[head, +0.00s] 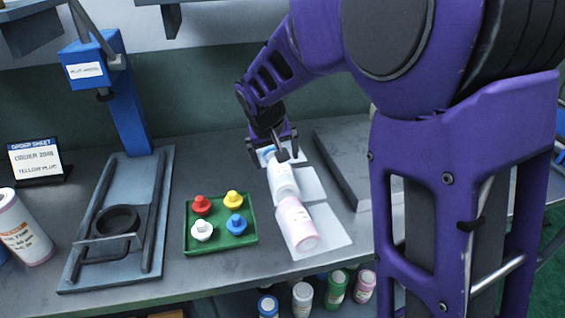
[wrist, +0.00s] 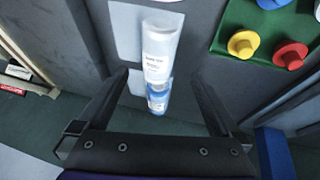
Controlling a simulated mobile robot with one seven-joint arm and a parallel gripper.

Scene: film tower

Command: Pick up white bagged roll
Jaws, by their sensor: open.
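The white bagged roll (head: 283,182) lies on a pale sheet on the workbench, in line between a pink roll (head: 298,226) and a blue roll (head: 267,152). In the wrist view the white roll (wrist: 160,45) lies just beyond my fingertips, with its printed label showing. The blue roll (wrist: 158,97) shows between my two fingers. My gripper (head: 273,148) is open above the far end of the row, and it also shows open in the wrist view (wrist: 158,78). It holds nothing. In the head view my fingers partly hide the blue roll.
A green tray (head: 246,244) with several coloured knobs stands left of the rolls. A blue press (head: 120,105) with a base plate (head: 92,275) is further left. A grey block (head: 337,172) lies right of the rolls. Several bottles (head: 302,298) stand below the bench edge.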

